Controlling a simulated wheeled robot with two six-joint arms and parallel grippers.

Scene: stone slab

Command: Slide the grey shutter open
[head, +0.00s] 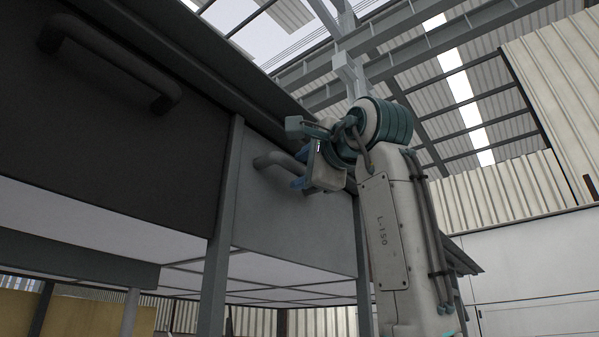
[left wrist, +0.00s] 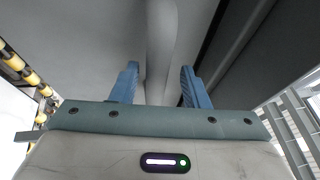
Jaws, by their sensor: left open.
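The grey shutter (head: 290,230) is a flat panel between two upright posts in the middle of the head view. Its grey bar handle (head: 270,160) sticks out near its top. My left gripper (head: 303,168) is at the right end of this handle. In the left wrist view, its two blue fingers (left wrist: 160,88) are apart, with the handle (left wrist: 162,45) between them and a gap on each side. The gripper is open, and its body hides the near end of the handle. My right gripper is not in view.
A dark panel (head: 100,130) with its own dark handle (head: 110,62) is left of the shutter, beyond a grey post (head: 220,230). A dark ledge overhangs both panels. Open space lies under the unit. Yellow-black striped parts (left wrist: 12,60) show at the left wrist view's edge.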

